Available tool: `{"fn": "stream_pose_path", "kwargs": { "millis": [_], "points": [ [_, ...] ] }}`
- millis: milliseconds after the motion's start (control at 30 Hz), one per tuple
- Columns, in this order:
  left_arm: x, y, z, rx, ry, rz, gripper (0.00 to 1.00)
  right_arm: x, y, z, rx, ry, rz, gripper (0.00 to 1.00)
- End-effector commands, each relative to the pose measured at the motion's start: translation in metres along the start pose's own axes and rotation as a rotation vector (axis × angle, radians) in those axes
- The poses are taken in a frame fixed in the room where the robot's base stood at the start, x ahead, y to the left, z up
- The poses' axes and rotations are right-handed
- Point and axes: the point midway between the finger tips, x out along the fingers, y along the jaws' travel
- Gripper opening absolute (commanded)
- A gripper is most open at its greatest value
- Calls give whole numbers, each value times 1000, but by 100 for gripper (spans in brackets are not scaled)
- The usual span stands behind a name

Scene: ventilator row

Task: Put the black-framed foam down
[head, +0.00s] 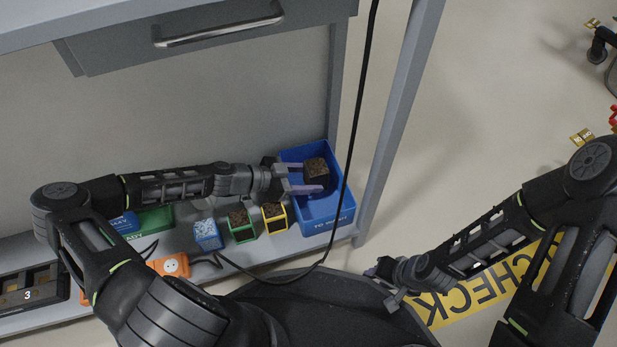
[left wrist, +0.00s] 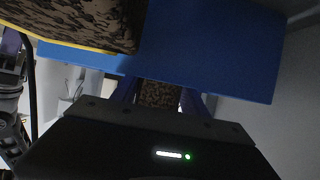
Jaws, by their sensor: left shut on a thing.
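My left gripper (head: 310,178) reaches in from the left over the blue bin (head: 325,213). It is shut on the black-framed foam (head: 316,168), a dark brown speckled block, within the bin's outline. Whether the foam touches the bin floor cannot be told. In the left wrist view the foam (left wrist: 159,94) shows between the fingers, with the bin's blue wall (left wrist: 215,55) beyond. My right gripper (head: 380,272) is low at the centre right, away from the bin; its fingers are too small to read.
Left of the bin stand a yellow-framed foam (head: 274,217), a green-framed one (head: 241,226) and a blue-framed, pale-topped one (head: 208,234) on the shelf. A black cable (head: 352,150) hangs in front of the bin. A grey post (head: 398,120) stands to its right.

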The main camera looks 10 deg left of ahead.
Motion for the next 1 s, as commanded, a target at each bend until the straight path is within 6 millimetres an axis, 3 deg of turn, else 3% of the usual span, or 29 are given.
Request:
{"fn": "stream_pose_path", "kwargs": {
  "millis": [167,200,433,833,1000],
  "points": [
    [1,0,2,0,0,0,4,2,1,0,0,1,-1,36],
    [1,0,2,-1,0,0,54,2,1,0,0,1,-1,36],
    [1,0,3,-1,-1,0,73,2,1,0,0,1,0,36],
    [-2,1,-3,-2,-1,1,74,-4,-2,0,0,0,0,36],
    [-18,-1,-10,-3,-2,-3,74,-15,-6,1,-2,-1,3,36]
  ]
}}
